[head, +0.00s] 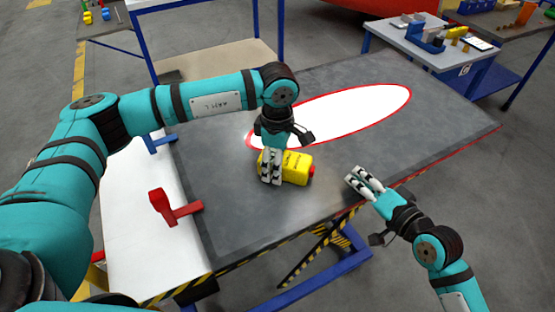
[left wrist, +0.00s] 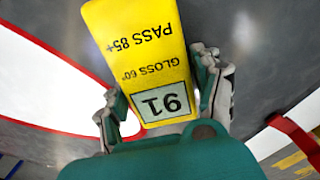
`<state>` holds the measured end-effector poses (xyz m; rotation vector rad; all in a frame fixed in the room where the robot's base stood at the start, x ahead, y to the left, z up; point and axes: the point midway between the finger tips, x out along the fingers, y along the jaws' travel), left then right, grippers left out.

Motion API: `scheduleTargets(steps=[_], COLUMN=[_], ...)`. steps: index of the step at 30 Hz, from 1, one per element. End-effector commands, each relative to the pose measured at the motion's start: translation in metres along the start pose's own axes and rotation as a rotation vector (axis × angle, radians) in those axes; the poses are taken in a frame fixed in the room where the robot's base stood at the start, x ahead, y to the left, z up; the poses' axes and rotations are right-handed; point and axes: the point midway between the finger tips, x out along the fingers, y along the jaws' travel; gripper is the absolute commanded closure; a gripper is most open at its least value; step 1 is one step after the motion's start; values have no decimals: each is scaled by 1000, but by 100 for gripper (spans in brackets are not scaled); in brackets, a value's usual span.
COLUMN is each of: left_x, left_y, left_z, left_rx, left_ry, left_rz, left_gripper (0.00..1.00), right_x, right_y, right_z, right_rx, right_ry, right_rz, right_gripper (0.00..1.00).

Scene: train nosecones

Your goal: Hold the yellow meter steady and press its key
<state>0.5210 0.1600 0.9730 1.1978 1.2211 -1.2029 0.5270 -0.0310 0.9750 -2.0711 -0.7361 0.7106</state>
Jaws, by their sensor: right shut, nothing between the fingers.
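The yellow meter (head: 297,168) lies on the dark grey tabletop, with a red key (head: 311,171) on its right end. In the left wrist view the meter (left wrist: 140,45) shows "GLOSS 60°", "PASS 85+" and a pale display (left wrist: 164,103) reading 91. My left gripper (head: 270,181) points down over the meter's left end. Its fingers (left wrist: 160,85) lie along both sides of the meter and look closed on it. My right gripper (head: 357,176) is shut and empty, to the right of the red key and apart from it. The red key is out of the left wrist view.
The tabletop (head: 440,130) carries a white ellipse with a red outline (head: 375,104) behind the meter. A red clamp-like piece (head: 172,208) stands at the left, by a white surface (head: 140,240). The dark top is clear around the meter and between it and my right gripper.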

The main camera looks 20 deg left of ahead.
Motion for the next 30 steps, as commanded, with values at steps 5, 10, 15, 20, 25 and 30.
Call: scheduleTargets(steps=[5,10,15,20,25,30], left_x=[-1,-2,-13,-43,-80,-107], left_y=[1,1,2,3,2,2], left_z=[0,0,0,0,0,0], left_rx=[0,0,-1,-1,0,-1], left_ry=[-1,-2,-2,-3,-2,-2], left_rz=[3,5,8,11,8,7], left_gripper=[16,16,16,16,16,16], right_x=[0,0,0,0,0,0], right_y=[0,0,0,0,0,0], right_z=[0,0,0,0,0,0], right_rx=[0,0,0,0,0,0], right_ry=[0,0,0,0,0,0], right_rz=[0,0,0,0,0,0], right_gripper=[100,100,100,100,100,100])
